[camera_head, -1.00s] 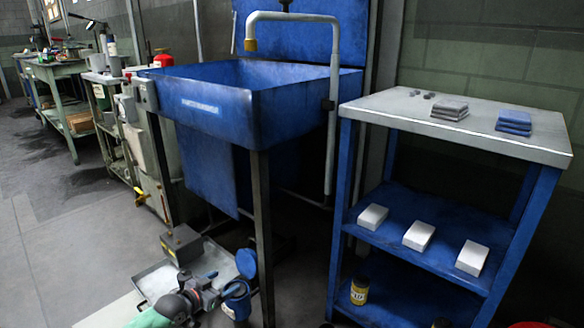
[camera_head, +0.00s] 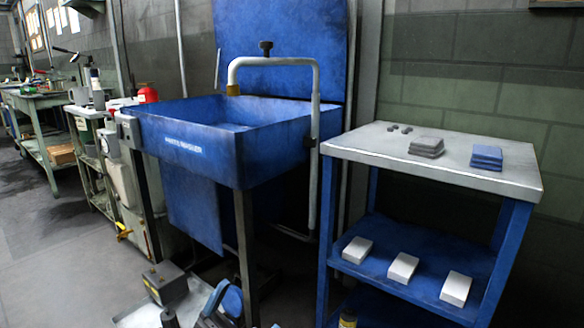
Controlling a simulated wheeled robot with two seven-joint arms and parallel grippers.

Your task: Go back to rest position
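The view is taken up by a blue parts washer (camera_head: 190,165) with a deep basin and a bent grey pipe tap. A blue shelf cart with a grey top (camera_head: 375,145) stands to its right.
Folded grey cloths (camera_head: 426,147) and blue cloths (camera_head: 487,157) lie on the cart top. White boxes (camera_head: 403,268) sit on its middle shelf. Open floor (camera_head: 60,270) lies at left.

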